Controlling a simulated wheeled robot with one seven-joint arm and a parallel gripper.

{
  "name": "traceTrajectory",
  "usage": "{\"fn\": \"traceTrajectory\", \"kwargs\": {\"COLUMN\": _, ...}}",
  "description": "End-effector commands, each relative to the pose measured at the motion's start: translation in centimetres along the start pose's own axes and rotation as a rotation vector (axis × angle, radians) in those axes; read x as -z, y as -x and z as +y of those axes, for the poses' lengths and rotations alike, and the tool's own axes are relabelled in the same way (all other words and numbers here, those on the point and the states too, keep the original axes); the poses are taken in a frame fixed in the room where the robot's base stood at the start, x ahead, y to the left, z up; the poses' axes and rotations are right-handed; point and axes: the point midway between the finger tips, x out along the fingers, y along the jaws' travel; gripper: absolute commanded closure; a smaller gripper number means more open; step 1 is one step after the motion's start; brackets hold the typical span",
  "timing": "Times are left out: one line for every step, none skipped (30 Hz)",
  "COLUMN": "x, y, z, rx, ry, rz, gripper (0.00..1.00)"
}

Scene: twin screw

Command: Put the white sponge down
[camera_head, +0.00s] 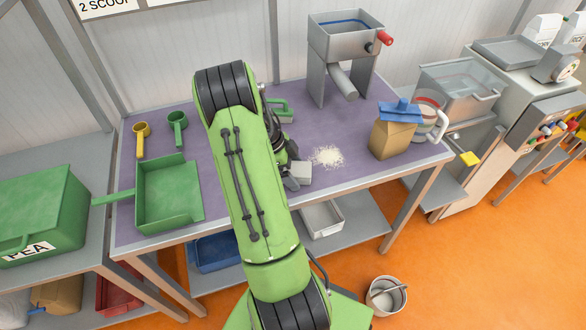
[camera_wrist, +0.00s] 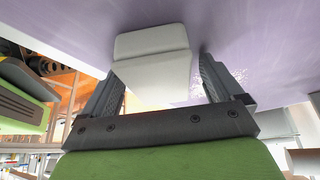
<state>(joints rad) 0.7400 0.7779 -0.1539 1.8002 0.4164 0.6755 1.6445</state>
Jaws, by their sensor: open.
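The white sponge (camera_head: 301,172) is at the front middle of the purple table top (camera_head: 345,178), beside the tip of my arm. In the wrist view the sponge (camera_wrist: 152,45) lies against the purple surface, between the two fingers of my gripper (camera_wrist: 158,80). The fingers are spread, with a gap visible on each side of the sponge. In the head view my gripper (camera_head: 290,178) is partly hidden behind my green arm.
Pale powder (camera_head: 328,157) lies just right of the sponge. A brown bag (camera_head: 391,138) with a blue top stands further right. A green dustpan (camera_head: 168,195) and yellow and green scoops (camera_head: 142,136) are at left. A metal hopper (camera_head: 345,45) stands at the back.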

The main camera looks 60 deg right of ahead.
Motion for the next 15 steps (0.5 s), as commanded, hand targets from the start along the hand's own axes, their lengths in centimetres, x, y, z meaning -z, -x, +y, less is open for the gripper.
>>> {"fn": "traceTrajectory", "kwargs": {"x": 0.2, "y": 0.3, "z": 0.0, "rx": -0.002, "ry": 0.0, "rz": 0.001, "gripper": 0.06}}
{"fn": "traceTrajectory", "kwargs": {"x": 0.1, "y": 0.6, "z": 0.0, "rx": 0.001, "ry": 0.0, "rz": 0.0, "gripper": 0.06}}
{"fn": "traceTrajectory", "kwargs": {"x": 0.1, "y": 1.4, "z": -0.1, "rx": 0.004, "ry": 0.0, "rz": 0.0, "gripper": 0.06}}
{"fn": "traceTrajectory", "kwargs": {"x": 0.1, "y": 2.0, "z": -0.1, "rx": 0.004, "ry": -0.001, "rz": -0.001, "gripper": 0.06}}
{"fn": "traceTrajectory", "kwargs": {"x": 0.1, "y": 2.8, "z": -0.1, "rx": 0.005, "ry": 0.0, "rz": -0.001, "gripper": 0.06}}
{"fn": "traceTrajectory", "kwargs": {"x": 0.1, "y": 3.9, "z": -0.1, "rx": 0.006, "ry": 0.001, "rz": -0.002, "gripper": 0.06}}
{"fn": "traceTrajectory", "kwargs": {"x": 0.1, "y": 4.8, "z": -0.1, "rx": 0.006, "ry": 0.001, "rz": -0.002, "gripper": 0.06}}
{"fn": "traceTrajectory", "kwargs": {"x": 0.1, "y": 5.7, "z": -0.1, "rx": 0.006, "ry": 0.001, "rz": -0.002, "gripper": 0.06}}
{"fn": "traceTrajectory", "kwargs": {"x": 0.1, "y": 6.9, "z": -0.1, "rx": 0.006, "ry": 0.001, "rz": -0.002, "gripper": 0.06}}
{"fn": "traceTrajectory", "kwargs": {"x": 0.1, "y": 7.7, "z": -0.1, "rx": 0.006, "ry": 0.0, "rz": -0.002, "gripper": 0.06}}
{"fn": "traceTrajectory", "kwargs": {"x": 0.1, "y": 8.4, "z": -0.1, "rx": 0.004, "ry": 0.0, "rz": -0.001, "gripper": 0.06}}
{"fn": "traceTrajectory", "kwargs": {"x": 0.2, "y": 9.3, "z": -0.1, "rx": 0.004, "ry": 0.0, "rz": -0.001, "gripper": 0.06}}
{"fn": "traceTrajectory", "kwargs": {"x": 0.1, "y": 10.0, "z": -0.1, "rx": 0.004, "ry": 0.001, "rz": -0.001, "gripper": 0.06}}
{"fn": "traceTrajectory", "kwargs": {"x": 0.1, "y": 10.5, "z": 0.0, "rx": 0.003, "ry": 0.001, "rz": -0.001, "gripper": 0.06}}
{"fn": "traceTrajectory", "kwargs": {"x": 0.1, "y": 11.1, "z": -0.1, "rx": 0.003, "ry": -0.001, "rz": 0.0, "gripper": 0.06}}
